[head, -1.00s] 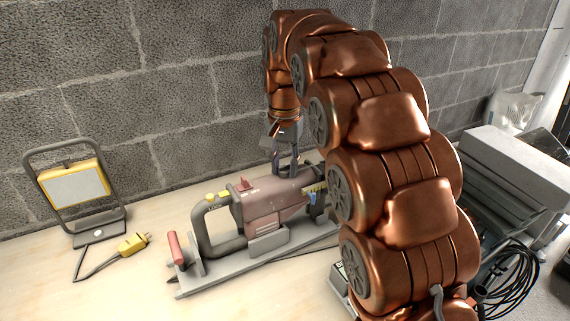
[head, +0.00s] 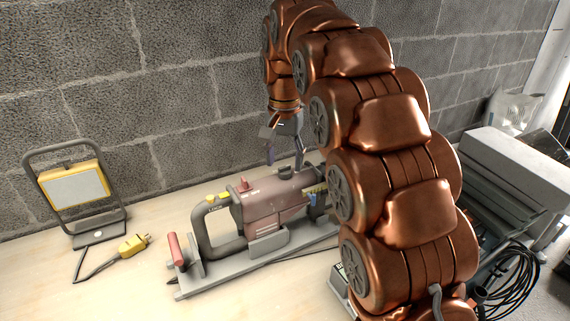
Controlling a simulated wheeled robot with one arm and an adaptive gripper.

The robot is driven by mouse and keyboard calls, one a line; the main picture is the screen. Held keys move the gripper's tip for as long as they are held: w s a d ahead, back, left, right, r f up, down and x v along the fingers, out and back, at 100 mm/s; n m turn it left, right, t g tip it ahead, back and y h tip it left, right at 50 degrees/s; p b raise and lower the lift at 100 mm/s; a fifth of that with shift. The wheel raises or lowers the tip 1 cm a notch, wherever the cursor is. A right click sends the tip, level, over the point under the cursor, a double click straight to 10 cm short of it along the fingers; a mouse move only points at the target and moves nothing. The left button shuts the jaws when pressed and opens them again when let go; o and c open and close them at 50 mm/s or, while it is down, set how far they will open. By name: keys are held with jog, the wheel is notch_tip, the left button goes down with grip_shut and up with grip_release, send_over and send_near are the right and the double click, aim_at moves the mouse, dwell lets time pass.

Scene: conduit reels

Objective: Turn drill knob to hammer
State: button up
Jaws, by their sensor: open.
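The drill (head: 275,205) lies on its side-on grey stand on the pale tabletop, its dark loop handle to the left. A small red knob (head: 244,185) sits on top of its body, near the handle; its exact setting is too small to read. My gripper (head: 285,160) points down above the right part of the drill, to the right of the red knob. Its fingers are spread and hold nothing. I cannot tell whether a fingertip touches the drill. My arm hides the drill's right end.
A work lamp (head: 75,190) with a yellow frame stands at the left, with a yellow plug (head: 133,243) on its cable. A block wall (head: 180,90) rises behind. A grey case (head: 515,170) and coiled black cable (head: 510,280) are at the right. The front left tabletop is clear.

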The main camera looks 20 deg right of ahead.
aim_at(284, 167)
jog(key=shift+r, duration=2.65)
jog(key=shift+s+r, duration=0.15)
jog(key=shift+s, duration=0.4)
jog(key=s+f+n+p, duration=0.2)
jog(key=s+f, duration=0.2)
jog(key=s, duration=0.7)
jog(key=s+f+n+g+p, duration=0.1)
jog(key=s+f+n, duration=0.1)
jog(key=s, duration=1)
jog(key=s+f+n+p, duration=0.2)
jog(key=s+f, duration=0.3)
jog(key=s, duration=0.7)
jog(key=shift+d+f+n+g+p, duration=0.15)
jog(key=shift+f+n+g+p, duration=0.25)
jog(key=shift+n, duration=0.1)
jog(key=shift+c, duration=0.3)
